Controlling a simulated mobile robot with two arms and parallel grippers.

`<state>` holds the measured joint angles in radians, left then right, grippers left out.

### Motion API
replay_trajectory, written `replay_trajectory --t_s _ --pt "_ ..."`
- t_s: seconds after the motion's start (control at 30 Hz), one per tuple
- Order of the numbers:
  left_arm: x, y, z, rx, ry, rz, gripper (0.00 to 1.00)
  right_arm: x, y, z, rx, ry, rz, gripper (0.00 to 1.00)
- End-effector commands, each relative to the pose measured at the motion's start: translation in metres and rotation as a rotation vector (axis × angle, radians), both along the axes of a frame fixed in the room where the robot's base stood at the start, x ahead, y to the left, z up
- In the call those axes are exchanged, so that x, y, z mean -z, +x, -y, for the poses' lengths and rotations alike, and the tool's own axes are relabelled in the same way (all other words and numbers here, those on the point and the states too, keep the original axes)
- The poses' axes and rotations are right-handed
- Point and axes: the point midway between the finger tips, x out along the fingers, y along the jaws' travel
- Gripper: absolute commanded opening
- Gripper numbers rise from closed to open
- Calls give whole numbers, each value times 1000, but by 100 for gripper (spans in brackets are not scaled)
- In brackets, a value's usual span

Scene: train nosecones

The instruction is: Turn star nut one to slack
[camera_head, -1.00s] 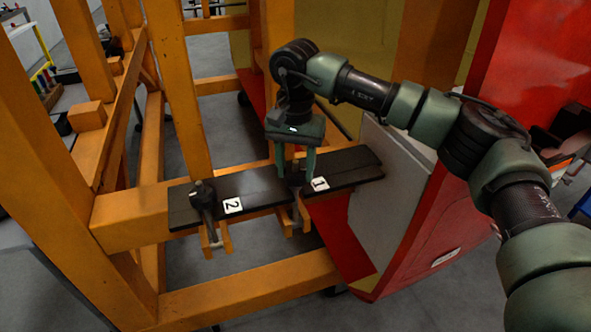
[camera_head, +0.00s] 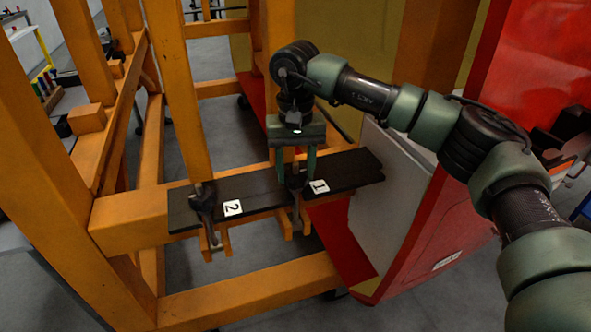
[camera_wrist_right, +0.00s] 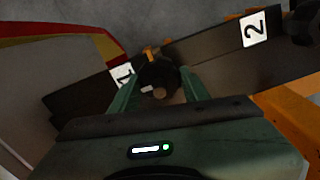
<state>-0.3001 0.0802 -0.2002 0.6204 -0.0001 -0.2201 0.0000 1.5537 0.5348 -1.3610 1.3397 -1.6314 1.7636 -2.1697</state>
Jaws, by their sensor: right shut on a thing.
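Star nut one (camera_wrist_right: 158,76) is a dark knob by the label "1" (camera_head: 319,186) on the black plate (camera_head: 258,187). My right gripper (camera_head: 296,178) points down over it. In the right wrist view the two green fingers of the gripper (camera_wrist_right: 158,88) stand on either side of the dark nut and are shut on it. In the head view the fingers partly hide the nut. A second star nut (camera_head: 204,192) with a clamp stands by the label "2" (camera_head: 232,207) on the left of the plate. My left gripper is not in view.
The plate lies on an orange beam (camera_head: 130,222) of an orange frame with posts on the left. A red and grey nosecone panel (camera_head: 440,215) stands close on the right. Grey floor shows below the frame.

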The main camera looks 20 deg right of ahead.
Motion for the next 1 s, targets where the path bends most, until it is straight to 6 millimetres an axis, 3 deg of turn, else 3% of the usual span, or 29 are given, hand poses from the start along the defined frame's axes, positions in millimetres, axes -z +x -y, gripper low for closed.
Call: replay_trajectory --t_s 0.17,0.2,0.27,0.67,1.0 --pt "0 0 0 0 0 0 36 -3 1 0 -1 2 6 5" --pt "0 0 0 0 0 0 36 -3 1 0 -1 2 6 51" --pt "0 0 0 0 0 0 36 -2 1 0 0 2 5 68" --pt "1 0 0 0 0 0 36 -6 1 0 1 0 3 68" --pt "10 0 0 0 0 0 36 -61 1 0 1 1 5 68"
